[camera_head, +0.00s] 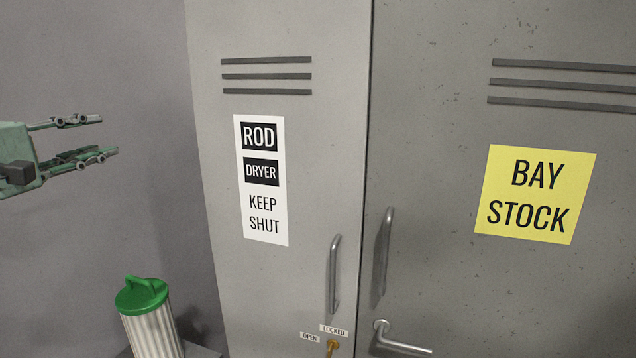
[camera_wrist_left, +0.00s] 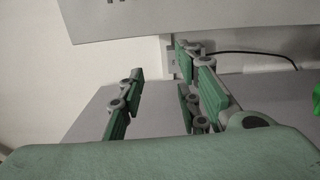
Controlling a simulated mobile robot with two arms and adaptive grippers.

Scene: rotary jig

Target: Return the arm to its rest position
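My left gripper (camera_head: 108,136) comes in from the left edge of the head view, in front of the grey wall. Its green fingers are spread apart with nothing between them. It is to the left of the cabinet and apart from it. In the left wrist view my left gripper (camera_wrist_left: 158,100) also shows open and empty, above a grey surface (camera_wrist_left: 85,125). My right gripper is not in either view.
A grey cabinet has a left door (camera_head: 300,30) labelled ROD DRYER KEEP SHUT and a right door (camera_head: 430,110) labelled BAY STOCK. Both look shut. A brass key (camera_head: 332,346) sits by the OPEN and LOCKED labels. A green-lidded ribbed canister (camera_head: 153,330) stands below my left gripper.

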